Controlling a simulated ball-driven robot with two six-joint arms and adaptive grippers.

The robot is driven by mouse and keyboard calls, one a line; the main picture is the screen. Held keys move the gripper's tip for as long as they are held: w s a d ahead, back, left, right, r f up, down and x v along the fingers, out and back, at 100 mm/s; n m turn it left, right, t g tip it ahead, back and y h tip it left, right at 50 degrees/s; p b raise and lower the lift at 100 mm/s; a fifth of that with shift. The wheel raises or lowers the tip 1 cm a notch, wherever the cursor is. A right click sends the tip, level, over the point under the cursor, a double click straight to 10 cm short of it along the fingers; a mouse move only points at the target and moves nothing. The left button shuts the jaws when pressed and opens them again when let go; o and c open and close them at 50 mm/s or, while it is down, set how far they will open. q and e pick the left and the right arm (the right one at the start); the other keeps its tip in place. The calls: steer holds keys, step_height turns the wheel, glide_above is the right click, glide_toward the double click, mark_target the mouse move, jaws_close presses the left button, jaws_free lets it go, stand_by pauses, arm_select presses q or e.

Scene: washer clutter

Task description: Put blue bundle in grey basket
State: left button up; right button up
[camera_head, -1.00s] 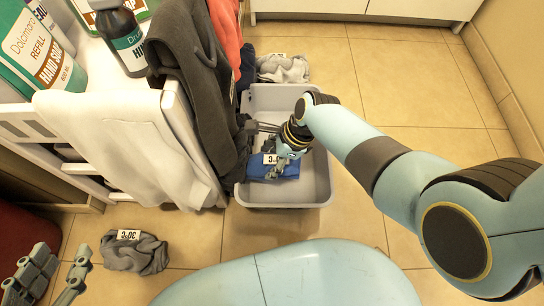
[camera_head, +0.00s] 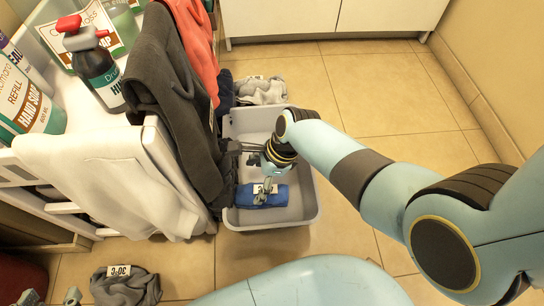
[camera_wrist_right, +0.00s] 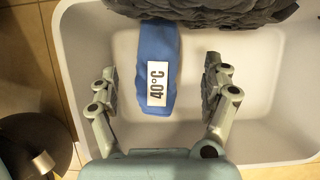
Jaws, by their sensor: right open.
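The blue bundle (camera_head: 275,199) with a white "40°C" label lies inside the grey basket (camera_head: 312,205), near its front end. In the right wrist view the blue bundle (camera_wrist_right: 157,48) lies on the floor of the grey basket (camera_wrist_right: 282,152). My right gripper (camera_head: 266,184) is over the bundle in the head view. In the wrist view my right gripper (camera_wrist_right: 160,68) is open, with its fingers apart on either side of the bundle and nothing held. My left gripper (camera_head: 50,297) shows only its fingertips at the bottom left edge, spread apart.
A dark grey cloth (camera_wrist_right: 205,8) is at the basket's edge in the wrist view. A grey bundle (camera_head: 125,287) lies on the floor at front left. A light grey bundle (camera_head: 262,90) lies behind the basket. Hanging clothes (camera_head: 175,95) border the basket's left. Floor at right is clear.

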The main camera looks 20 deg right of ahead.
steer(key=p+v, duration=0.3)
steer(key=v, duration=0.2)
steer(key=shift+w+a, duration=0.1)
steer(key=shift+w, duration=0.05)
arm_select(q)
step_height(320, 180, up, 6)
steer(key=s+a+g+p, duration=0.1)
steer(key=g+p, duration=0.3)
steer(key=g, duration=0.4)
steer(key=shift+s+r+y, duration=0.2)
steer(key=shift+s+y, duration=0.1)
steer(key=shift+s, duration=0.45)
arm_select(e)
steer(key=v, duration=0.6)
steer(key=shift+s, duration=0.25)
arm_select(q)
steer(key=shift+a, duration=0.1)
arm_select(e)
steer(key=s+d+r+n+h, duration=0.2)
steer(key=s+d+r+n, duration=0.4)
steer(key=s+r+n, duration=0.3)
steer(key=s+d+r+n+t+h, duration=0.1)
steer(key=s+d+r+n+h, duration=0.1)
steer(key=s+d+r+n, duration=0.4)
steer(key=s+r+n, duration=0.3)
steer(key=s+n, duration=0.1)
steer(key=n, duration=0.3)
steer(key=shift+s+d+h, duration=0.25)
steer(key=shift+d+h, duration=0.05)
steer(key=shift+d, duration=0.1)
